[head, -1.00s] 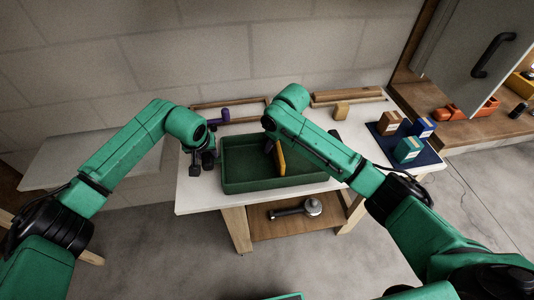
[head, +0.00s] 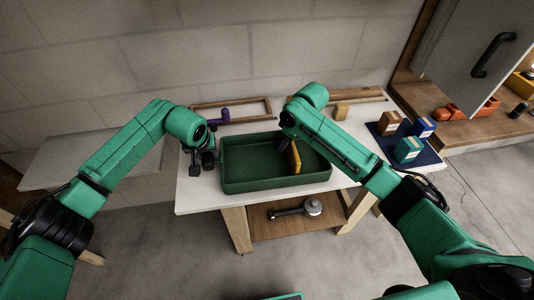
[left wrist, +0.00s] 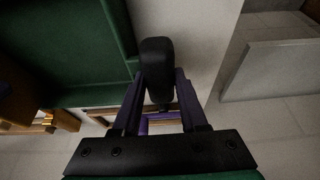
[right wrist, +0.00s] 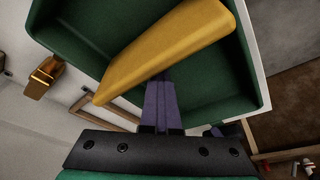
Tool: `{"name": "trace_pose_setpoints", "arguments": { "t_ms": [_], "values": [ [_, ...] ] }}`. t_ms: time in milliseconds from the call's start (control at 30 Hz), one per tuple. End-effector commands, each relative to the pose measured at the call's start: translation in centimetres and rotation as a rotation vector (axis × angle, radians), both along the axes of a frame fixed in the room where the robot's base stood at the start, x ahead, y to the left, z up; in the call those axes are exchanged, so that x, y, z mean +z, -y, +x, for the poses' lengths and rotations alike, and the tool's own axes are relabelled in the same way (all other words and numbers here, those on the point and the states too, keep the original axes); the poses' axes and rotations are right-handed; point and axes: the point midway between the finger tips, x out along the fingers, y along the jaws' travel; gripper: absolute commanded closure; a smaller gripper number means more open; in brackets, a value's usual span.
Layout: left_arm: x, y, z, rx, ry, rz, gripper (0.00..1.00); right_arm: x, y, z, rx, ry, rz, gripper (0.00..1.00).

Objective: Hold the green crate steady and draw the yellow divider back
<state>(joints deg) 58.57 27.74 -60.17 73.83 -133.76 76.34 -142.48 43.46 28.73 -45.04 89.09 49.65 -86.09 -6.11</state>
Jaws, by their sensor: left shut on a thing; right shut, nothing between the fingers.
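The green crate (head: 262,185) stands on the white table, open at the top. The yellow divider (head: 294,157) stands across its inside, right of the middle; it fills the upper part of the right wrist view (right wrist: 165,50). My left gripper (head: 204,158) is at the crate's left side, shut on a black handle (left wrist: 155,60) beside the green wall. My right gripper (right wrist: 160,85) is shut and empty, its purple fingertips against or very near the divider's face; contact is hard to tell.
A purple piece (head: 221,117) and a wooden frame (head: 245,104) lie behind the crate. Small boxes (head: 408,149) stand on a blue mat at the right. A grey cabinet door (head: 478,50) hangs open at the upper right. The crate's left part looks empty.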

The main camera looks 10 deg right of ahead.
Motion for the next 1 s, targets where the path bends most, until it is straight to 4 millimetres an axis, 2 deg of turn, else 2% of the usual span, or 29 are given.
{"name": "trace_pose_setpoints", "arguments": {
  "t_ms": [1000],
  "values": [
    [-0.1,-0.3,0.0,0.005,-0.003,0.008,1.00,-0.1,4.8,-0.1,-0.004,-0.001,-0.005,1.00]
  ]
}}
